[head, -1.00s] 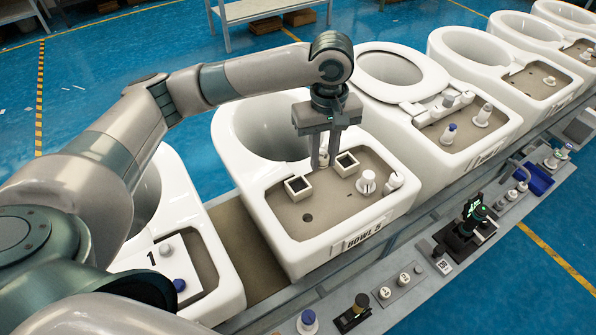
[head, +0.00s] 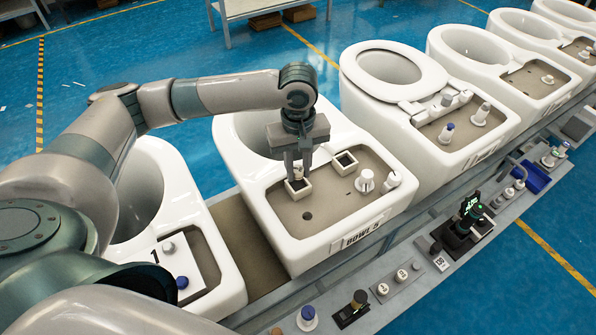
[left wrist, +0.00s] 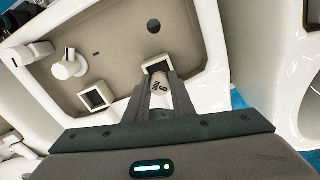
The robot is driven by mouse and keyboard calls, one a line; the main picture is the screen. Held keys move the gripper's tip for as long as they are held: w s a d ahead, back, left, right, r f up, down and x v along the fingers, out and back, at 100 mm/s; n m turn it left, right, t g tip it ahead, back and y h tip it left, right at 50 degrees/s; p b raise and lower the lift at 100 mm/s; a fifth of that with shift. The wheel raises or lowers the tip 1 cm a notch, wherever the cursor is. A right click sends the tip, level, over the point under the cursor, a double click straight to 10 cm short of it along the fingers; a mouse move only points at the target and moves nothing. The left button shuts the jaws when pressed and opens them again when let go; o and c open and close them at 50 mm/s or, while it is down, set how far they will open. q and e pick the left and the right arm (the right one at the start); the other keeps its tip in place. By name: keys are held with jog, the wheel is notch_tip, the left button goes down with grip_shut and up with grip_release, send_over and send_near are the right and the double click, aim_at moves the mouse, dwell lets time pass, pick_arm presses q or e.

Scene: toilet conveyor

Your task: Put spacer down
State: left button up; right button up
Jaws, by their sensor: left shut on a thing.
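My left gripper (head: 298,172) points down over the bowl 5 deck and is shut on the spacer (left wrist: 159,87), a small pale cylinder with a dark mark. The fingers hide much of the spacer in the head view. It is at the left square white holder (head: 298,190), which also shows just beyond the spacer in the left wrist view (left wrist: 157,64). I cannot tell whether the spacer's lower end is inside this holder or just above it. A second square holder (head: 345,163) stands to the right, with a dark inside. My right gripper is not in view.
The holders sit on the beige deck (head: 335,205) of a white toilet bowl. White knobbed fittings (head: 365,181) stand to the right and a dark hole (head: 307,216) is in front. Other bowls line the conveyor on both sides; a control panel (head: 395,285) runs along the front.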

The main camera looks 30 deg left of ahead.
pick_arm(q)
jog(key=shift+f, duration=0.95)
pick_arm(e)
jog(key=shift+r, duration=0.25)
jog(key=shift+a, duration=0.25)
pick_arm(q)
jog(key=shift+f+p, duration=0.2)
jog(key=shift+p, duration=0.15)
jog(key=shift+f, duration=0.1)
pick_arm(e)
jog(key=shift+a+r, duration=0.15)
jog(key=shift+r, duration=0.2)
pick_arm(q)
jog(key=shift+s+f, duration=0.2)
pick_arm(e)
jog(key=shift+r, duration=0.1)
